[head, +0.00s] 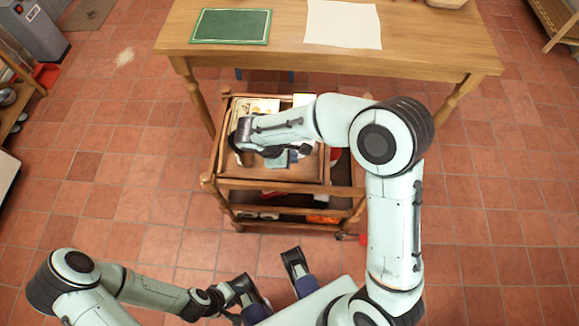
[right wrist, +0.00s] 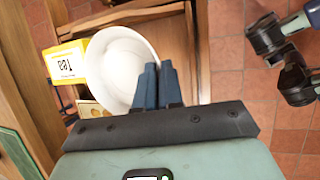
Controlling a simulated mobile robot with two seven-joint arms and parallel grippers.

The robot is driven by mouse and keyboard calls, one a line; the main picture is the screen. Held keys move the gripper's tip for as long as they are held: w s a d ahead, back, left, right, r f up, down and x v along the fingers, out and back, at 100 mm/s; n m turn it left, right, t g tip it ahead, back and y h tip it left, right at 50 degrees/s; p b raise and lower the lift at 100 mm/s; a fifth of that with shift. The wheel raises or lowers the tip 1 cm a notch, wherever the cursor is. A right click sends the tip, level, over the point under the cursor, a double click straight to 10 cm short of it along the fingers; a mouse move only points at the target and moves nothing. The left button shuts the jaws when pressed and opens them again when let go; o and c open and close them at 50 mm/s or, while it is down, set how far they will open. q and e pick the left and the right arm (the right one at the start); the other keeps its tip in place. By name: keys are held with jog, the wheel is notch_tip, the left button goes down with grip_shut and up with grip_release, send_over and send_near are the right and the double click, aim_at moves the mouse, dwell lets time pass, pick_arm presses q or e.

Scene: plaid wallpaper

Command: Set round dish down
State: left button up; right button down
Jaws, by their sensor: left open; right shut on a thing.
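The round dish (right wrist: 111,78) is a white, shallow round piece in the right wrist view. My right gripper (right wrist: 159,74) is shut on its near rim, with both blue fingers close together. The dish is over the wooden cart; I cannot tell whether it touches the shelf. In the head view my right arm reaches over the wooden cart (head: 275,186) and hides most of the dish. My left gripper (head: 280,297) is open and empty in front of the cart, near the bottom of the head view; it also shows at the right of the right wrist view.
A yellow-and-white box with lettering (right wrist: 67,64) stands beside the dish. A wooden table (head: 440,50) with a green board (head: 231,26) and a white sheet (head: 343,24) is behind the cart. The lower shelf holds an orange item (head: 322,219).

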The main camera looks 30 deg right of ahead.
notch_tip(320, 180, down, 8)
jog(key=shift+r+b, duration=0.1)
jog(key=shift+b, duration=0.55)
jog(key=shift+r, duration=0.1)
jog(key=c, duration=1.6)
grip_release()
jog(key=shift+o, duration=0.2)
